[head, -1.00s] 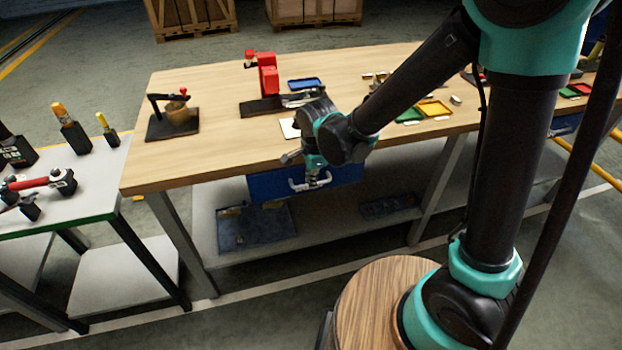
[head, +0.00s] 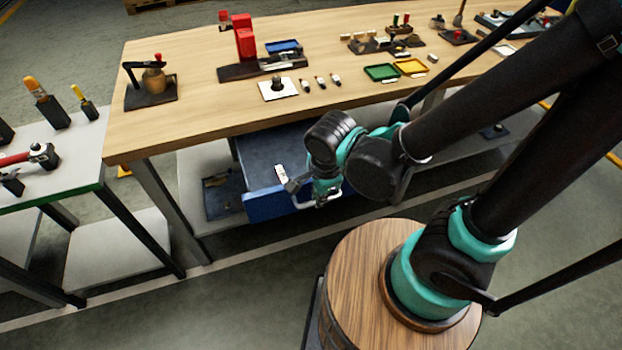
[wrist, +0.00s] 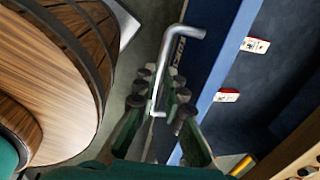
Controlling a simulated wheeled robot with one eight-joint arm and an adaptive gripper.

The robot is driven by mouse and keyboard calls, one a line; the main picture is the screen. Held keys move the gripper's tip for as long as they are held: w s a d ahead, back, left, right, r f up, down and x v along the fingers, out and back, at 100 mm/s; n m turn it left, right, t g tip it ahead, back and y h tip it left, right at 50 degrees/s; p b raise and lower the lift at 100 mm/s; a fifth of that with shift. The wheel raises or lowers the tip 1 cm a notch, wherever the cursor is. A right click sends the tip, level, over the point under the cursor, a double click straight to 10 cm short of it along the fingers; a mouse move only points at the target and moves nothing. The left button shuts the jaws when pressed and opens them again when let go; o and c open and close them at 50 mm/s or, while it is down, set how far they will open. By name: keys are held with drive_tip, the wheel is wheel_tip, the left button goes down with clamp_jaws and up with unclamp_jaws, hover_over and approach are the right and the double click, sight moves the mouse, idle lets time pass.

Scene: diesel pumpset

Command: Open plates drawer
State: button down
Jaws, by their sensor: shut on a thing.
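The blue drawer (head: 268,205) under the wooden workbench stands pulled out, with its dark inside (head: 268,152) showing. Its silver bar handle (head: 301,203) is on the front face and also shows in the wrist view (wrist: 186,33). My gripper (head: 318,196) is at the handle. In the wrist view my gripper's fingers (wrist: 157,98) are closed around the handle bar. Two small white-and-red pieces (wrist: 256,45) lie inside the drawer in the wrist view. My arm hides the drawer's right part in the head view.
The workbench top (head: 200,110) holds a red tool stand (head: 244,38), a green tray (head: 381,72) and a yellow tray (head: 410,66). A side table (head: 85,150) with tools stands at left. My round wooden base is close in front of the drawer. Floor at lower left is clear.

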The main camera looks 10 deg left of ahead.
drive_tip(key=shift+s+d, duration=0.4)
drive_tip(key=shift+s, duration=0.25)
drive_tip(key=shift+s+d, duration=0.35)
drive_tip(key=shift+s, duration=0.25)
drive_tip(key=c, duration=1.6)
unclamp_jaws()
wheel_tip(320, 180, up, 12)
drive_tip(key=s+d, duration=0.1)
drive_tip(key=s, duration=0.1)
drive_tip(key=shift+w+d+f, duration=0.1)
